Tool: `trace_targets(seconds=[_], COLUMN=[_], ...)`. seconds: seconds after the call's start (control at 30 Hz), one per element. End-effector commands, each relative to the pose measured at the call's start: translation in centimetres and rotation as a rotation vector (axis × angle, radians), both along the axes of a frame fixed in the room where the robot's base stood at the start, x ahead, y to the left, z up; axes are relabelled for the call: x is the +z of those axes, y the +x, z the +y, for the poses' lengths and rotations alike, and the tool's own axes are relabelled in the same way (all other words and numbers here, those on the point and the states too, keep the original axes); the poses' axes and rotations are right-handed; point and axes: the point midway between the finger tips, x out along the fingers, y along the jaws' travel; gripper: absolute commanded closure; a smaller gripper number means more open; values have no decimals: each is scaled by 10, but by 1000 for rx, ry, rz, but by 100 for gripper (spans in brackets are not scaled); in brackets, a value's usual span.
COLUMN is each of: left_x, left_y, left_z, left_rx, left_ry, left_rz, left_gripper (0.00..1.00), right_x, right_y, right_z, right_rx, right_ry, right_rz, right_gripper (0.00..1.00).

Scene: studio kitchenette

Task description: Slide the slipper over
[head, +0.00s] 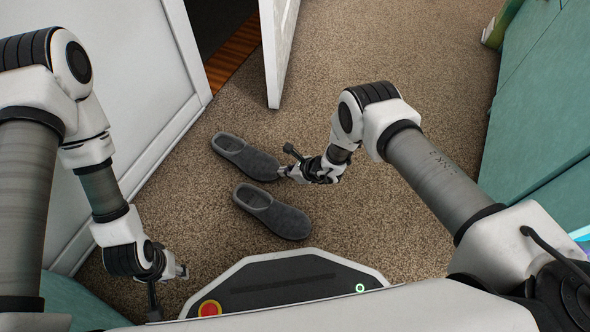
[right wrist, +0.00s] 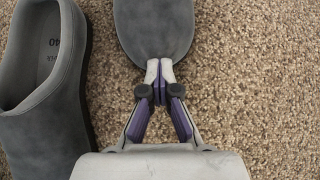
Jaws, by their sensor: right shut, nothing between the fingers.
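Two grey slippers lie on the brown carpet. The farther slipper (head: 247,158) points its toe to the right, toward my right gripper (head: 283,172). The nearer slipper (head: 273,213) lies roughly parallel to it, closer to my base. In the right wrist view, my right gripper (right wrist: 159,70) is shut and empty, its tips at the toe end of the farther slipper (right wrist: 154,28); they look to be touching it. The nearer slipper (right wrist: 42,85) shows at the left there. My left gripper (head: 181,271) hangs low at the left, away from both slippers; its finger opening is unclear.
A white door (head: 277,50) stands ajar behind the slippers, beside a dark doorway with a wooden floor. A white panelled wall (head: 125,85) is at left. Teal cabinets (head: 545,120) line the right. Open carpet (head: 400,50) extends behind my right arm.

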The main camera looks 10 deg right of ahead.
Motion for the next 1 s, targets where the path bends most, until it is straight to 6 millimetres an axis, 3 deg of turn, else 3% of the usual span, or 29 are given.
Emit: trace_targets(seconds=[0.23,0.4,0.83,1.0], left_x=[-33,-49,-48,-45], left_y=[1,4,5,5], left_z=[0,0,0,0], left_rx=[1,0,-1,0], left_ry=[1,3,3,3], left_rz=[-3,-12,-15,-14], left_gripper=[60,60,60,60], right_x=[-9,-7,-3,-2], right_y=[39,58,61,64], right_z=[54,78,82,70], right_rx=[4,1,-1,-1], right_ry=[1,0,-2,-2], right_rz=[-4,-1,2,2], right_gripper=[100,100,100,100])
